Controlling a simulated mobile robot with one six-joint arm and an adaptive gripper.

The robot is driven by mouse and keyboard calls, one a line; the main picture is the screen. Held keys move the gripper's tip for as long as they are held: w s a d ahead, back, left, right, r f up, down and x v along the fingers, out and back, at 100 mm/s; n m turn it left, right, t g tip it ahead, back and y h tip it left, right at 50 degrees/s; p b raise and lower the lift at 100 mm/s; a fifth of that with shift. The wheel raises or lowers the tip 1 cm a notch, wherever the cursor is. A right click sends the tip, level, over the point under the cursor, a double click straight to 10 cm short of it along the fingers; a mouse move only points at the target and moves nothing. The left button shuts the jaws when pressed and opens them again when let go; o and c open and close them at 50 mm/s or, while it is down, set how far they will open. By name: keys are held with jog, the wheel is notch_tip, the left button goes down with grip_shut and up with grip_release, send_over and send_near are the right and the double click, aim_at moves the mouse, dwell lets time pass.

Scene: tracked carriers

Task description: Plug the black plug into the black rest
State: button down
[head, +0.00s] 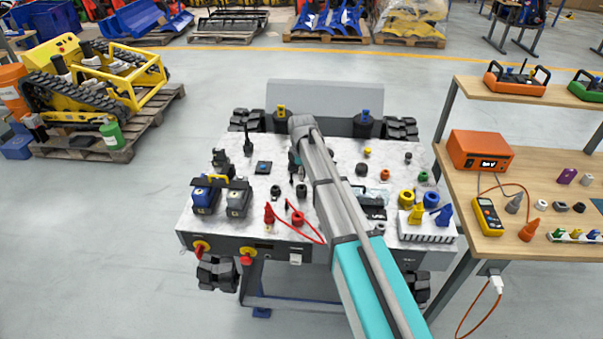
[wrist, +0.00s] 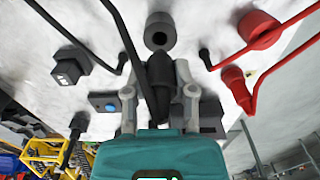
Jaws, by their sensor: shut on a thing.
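My gripper (wrist: 160,95) is shut on the black plug (wrist: 160,74). The plug's narrow end points up the wrist picture, toward a black ring-shaped rest (wrist: 148,24). The rest's hole shows and looks empty. The plug's tip appears just short of the rest's near edge; I cannot tell the gap in depth. In the head view my gripper (head: 296,166) is over the middle-left of the bench top, partly hidden by my arm, and the black rest (head: 301,190) appears small just in front of it.
A red plug (wrist: 237,88) and a red ring (wrist: 260,30) lie to the right in the wrist view, with a red cable. Black cables run close to the held plug. A blue-marked block (wrist: 103,103) and a black socket box (wrist: 70,68) are at the left.

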jog(key=shift+f+b, duration=2.3)
jog(key=shift+b, duration=0.05)
dwell(0.3)
jog(key=shift+c, duration=1.8)
grip_release()
jog(key=shift+r, duration=0.15)
notch_tip(320, 180, up, 10)
jog(key=p, duration=1)
jog(key=shift+r, duration=0.1)
jog(key=s+d+m, duration=1.7)
jog(key=s+d, duration=0.5)
jog(key=s, duration=0.3)
jog(key=shift+s+d+m, duration=0.3)
jog(key=shift+s+d, duration=0.05)
jog(key=shift+s, duration=0.05)
